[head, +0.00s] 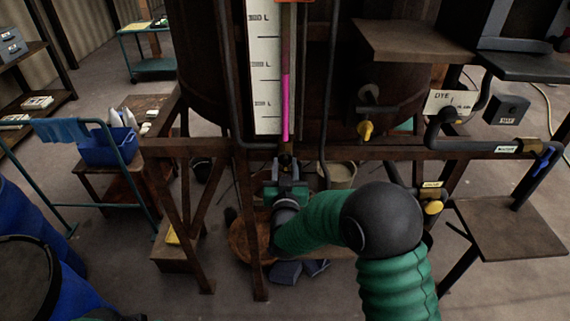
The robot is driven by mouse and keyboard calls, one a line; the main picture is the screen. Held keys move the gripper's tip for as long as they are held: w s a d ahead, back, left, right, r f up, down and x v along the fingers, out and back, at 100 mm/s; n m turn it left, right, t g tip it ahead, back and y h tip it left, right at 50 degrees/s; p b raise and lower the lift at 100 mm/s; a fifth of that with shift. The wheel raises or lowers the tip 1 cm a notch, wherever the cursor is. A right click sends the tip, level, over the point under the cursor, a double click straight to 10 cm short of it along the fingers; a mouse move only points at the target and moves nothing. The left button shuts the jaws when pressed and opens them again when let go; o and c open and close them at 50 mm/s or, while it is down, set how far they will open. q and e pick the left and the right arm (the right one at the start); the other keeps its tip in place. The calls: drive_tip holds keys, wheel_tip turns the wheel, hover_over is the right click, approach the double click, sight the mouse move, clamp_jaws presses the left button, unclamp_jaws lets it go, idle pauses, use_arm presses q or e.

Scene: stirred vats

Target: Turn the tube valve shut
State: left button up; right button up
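The sight tube (285,90) stands upright on the front of the dark vat, with pink liquid in it beside a white litre scale (262,70). Its lower end meets a small dark fitting (286,148), where the tube valve appears to be. My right gripper (287,167) is at this fitting, just under the tube, and its green and grey body hides part of it. I cannot tell whether its fingers touch the valve or how the valve handle lies.
A rusty frame beam (390,150) crosses in front of the vat. Yellow-handled valves (365,130) (433,207) and a blue-handled water valve (545,157) are to the right. A brown shelf (510,228) stands at right. Blue drums (30,225) are at left.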

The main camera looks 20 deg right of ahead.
drive_tip(key=shift+s+d+r, duration=0.1)
drive_tip(key=shift+s, duration=0.05)
drive_tip(key=shift+c, duration=0.5)
clamp_jaws()
